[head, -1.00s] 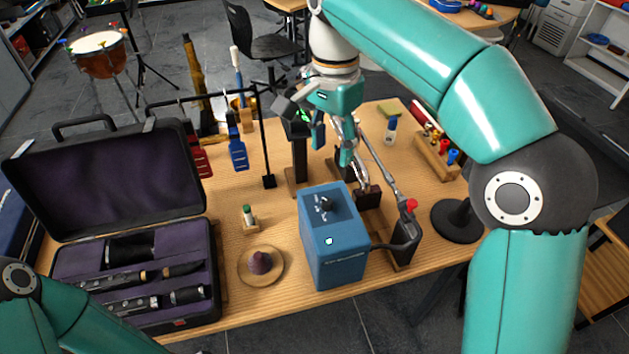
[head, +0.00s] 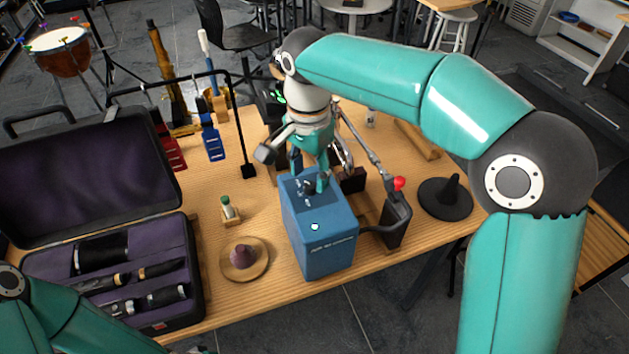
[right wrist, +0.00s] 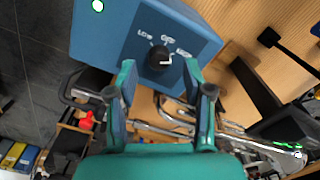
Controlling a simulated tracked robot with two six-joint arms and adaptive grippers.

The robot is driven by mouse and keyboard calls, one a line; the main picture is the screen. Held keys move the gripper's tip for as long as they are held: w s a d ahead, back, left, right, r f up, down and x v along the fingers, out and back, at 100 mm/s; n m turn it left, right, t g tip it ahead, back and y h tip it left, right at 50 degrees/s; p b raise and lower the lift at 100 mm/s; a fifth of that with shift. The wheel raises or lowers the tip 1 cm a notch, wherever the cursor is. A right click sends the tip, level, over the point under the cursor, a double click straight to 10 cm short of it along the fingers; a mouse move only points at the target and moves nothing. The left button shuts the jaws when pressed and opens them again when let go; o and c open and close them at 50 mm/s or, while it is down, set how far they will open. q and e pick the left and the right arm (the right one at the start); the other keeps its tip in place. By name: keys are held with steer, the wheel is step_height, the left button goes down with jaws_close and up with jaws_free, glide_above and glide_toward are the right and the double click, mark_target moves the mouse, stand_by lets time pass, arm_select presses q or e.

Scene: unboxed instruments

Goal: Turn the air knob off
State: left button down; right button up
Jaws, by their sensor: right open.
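The blue air box (head: 322,237) stands near the front edge of the wooden table. The black air knob (right wrist: 159,58) is on its top panel, with the marks LOW, OFF and HIGH around it. The knob's white pointer line lies toward the side of the HIGH mark. My left gripper is out of view.
An open black instrument case (head: 184,262) is at the left.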

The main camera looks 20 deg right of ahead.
mark_target(310, 187)
steer(key=shift+f, duration=1.25)
jaws_close()
steer(key=shift+d, duration=0.25)
steer(key=shift+a, duration=0.1)
